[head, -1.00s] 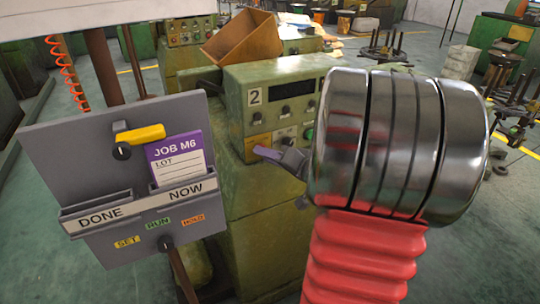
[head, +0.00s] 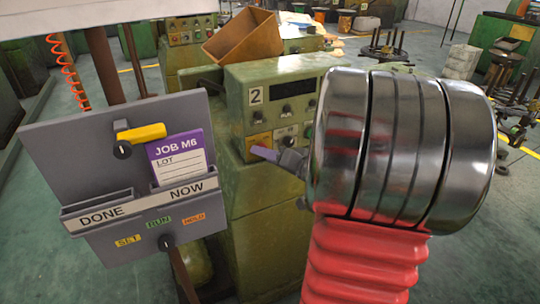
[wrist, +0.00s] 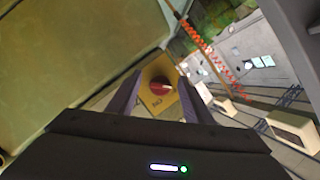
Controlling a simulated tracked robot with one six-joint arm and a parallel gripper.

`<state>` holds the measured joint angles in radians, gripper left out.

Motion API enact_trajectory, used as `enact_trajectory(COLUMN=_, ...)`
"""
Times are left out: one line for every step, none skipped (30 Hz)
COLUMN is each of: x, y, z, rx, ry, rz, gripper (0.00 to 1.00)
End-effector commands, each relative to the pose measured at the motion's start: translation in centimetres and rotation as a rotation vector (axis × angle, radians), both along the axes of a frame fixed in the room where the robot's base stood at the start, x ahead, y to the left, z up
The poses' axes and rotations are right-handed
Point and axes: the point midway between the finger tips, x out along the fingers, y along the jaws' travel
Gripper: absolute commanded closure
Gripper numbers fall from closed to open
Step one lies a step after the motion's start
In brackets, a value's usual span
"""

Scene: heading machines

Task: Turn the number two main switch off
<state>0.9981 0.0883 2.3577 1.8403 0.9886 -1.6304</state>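The number two machine has a green control box (head: 285,88) with a "2" plate (head: 255,95) in the head view. Its main switch shows in the wrist view as a red knob (wrist: 160,88) on a yellow plate (wrist: 158,104) marked ON, seen upside down. In the head view a bit of the yellow plate (head: 259,141) shows on the lower left of the box. My gripper (wrist: 160,78) is open and empty, one finger either side of the knob in the wrist view; contact cannot be told. In the head view a purple finger (head: 265,153) lies by the plate and my wrist hides the rest.
A grey board (head: 75,150) stands at left, with a yellow handle (head: 141,133), a JOB M6 card (head: 180,158) in the NOW pocket and a black knob (head: 165,242) below, by the RUN label.

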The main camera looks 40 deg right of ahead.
Motion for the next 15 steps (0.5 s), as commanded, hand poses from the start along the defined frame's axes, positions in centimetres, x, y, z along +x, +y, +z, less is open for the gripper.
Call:
enact_trajectory(x=0.0, y=0.0, z=0.1, rx=0.000, ry=-0.001, rz=-0.001, gripper=0.53)
enact_trajectory(x=0.0, y=0.0, z=0.1, rx=-0.001, ry=-0.002, rz=0.000, gripper=0.53)
enact_trajectory(x=0.0, y=-0.1, z=0.1, rx=-0.001, ry=-0.002, rz=0.000, gripper=0.53)
enact_trajectory(x=0.0, y=-0.1, z=0.1, rx=-0.001, ry=-0.003, rz=-0.001, gripper=0.53)
enact_trajectory(x=0.0, y=-0.1, z=0.1, rx=-0.001, ry=-0.003, rz=-0.001, gripper=0.53)
enact_trajectory(x=0.0, y=-0.1, z=0.2, rx=-0.001, ry=-0.003, rz=-0.001, gripper=0.53)
enact_trajectory(x=0.0, y=-0.1, z=0.2, rx=-0.002, ry=-0.003, rz=-0.002, gripper=0.53)
enact_trajectory(x=0.0, y=-0.1, z=0.2, rx=-0.002, ry=-0.003, rz=-0.002, gripper=0.53)
enact_trajectory(x=-0.1, y=-0.1, z=0.3, rx=-0.002, ry=-0.004, rz=-0.003, gripper=0.53)
enact_trajectory(x=-0.2, y=-0.1, z=0.3, rx=-0.002, ry=-0.004, rz=-0.003, gripper=0.53)
enact_trajectory(x=-0.4, y=-0.2, z=0.4, rx=-0.003, ry=-0.005, rz=-0.003, gripper=0.53)
enact_trajectory(x=-0.6, y=-0.2, z=0.4, rx=-0.003, ry=-0.004, rz=-0.004, gripper=0.53)
enact_trajectory(x=-0.8, y=-0.2, z=0.5, rx=-0.003, ry=-0.004, rz=-0.004, gripper=0.53)
enact_trajectory(x=-1.0, y=-0.2, z=0.6, rx=-0.004, ry=-0.004, rz=-0.003, gripper=0.53)
enact_trajectory(x=-1.4, y=-0.2, z=0.7, rx=-0.003, ry=-0.005, rz=-0.004, gripper=0.53)
